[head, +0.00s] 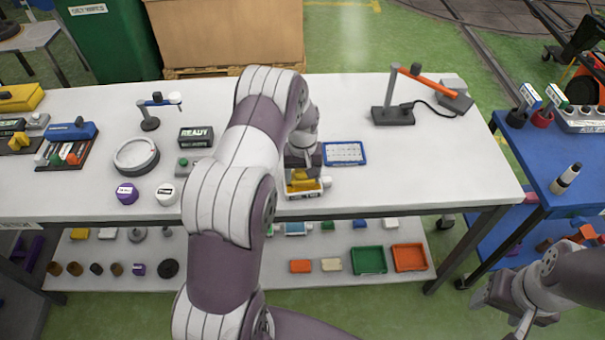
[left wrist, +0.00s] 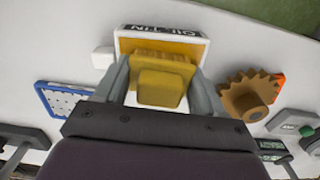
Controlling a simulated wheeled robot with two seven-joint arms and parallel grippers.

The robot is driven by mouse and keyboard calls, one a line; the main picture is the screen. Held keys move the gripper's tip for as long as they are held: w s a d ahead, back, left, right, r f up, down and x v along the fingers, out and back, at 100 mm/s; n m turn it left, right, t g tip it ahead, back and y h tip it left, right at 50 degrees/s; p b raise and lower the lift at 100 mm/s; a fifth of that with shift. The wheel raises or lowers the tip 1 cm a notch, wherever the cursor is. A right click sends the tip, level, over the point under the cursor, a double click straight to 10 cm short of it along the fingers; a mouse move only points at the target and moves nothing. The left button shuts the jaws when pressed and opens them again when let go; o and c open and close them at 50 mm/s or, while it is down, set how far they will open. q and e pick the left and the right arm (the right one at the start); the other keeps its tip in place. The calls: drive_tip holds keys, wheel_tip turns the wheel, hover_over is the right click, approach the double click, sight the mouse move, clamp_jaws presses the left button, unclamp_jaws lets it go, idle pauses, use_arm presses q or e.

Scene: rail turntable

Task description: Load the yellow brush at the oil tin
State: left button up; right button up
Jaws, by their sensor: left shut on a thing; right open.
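My left gripper (head: 303,168) is shut on the yellow brush (head: 304,179) near the front edge of the white table. In the left wrist view the brush's yellow block (left wrist: 162,88) is between my two grey fingers. The oil tin (head: 306,194) is a white box with a dark label, directly at the brush. In the left wrist view its "OIL TIN" label (left wrist: 165,34) reads upside down, and the brush overlaps the tin's yellow inside. I cannot tell how deep the brush sits or whether it touches. My right gripper (head: 503,310) is open and empty, low at the right.
A blue-rimmed tray (head: 345,153) lies just right of the tin. A brown toothed piece (left wrist: 248,98) is near the tin in the left wrist view. A READY box (head: 196,137) stands left of my arm.

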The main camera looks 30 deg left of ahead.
use_arm(q)
wheel_tip(320, 180, up, 7)
drive_tip(key=p, duration=0.5)
idle(0.6)
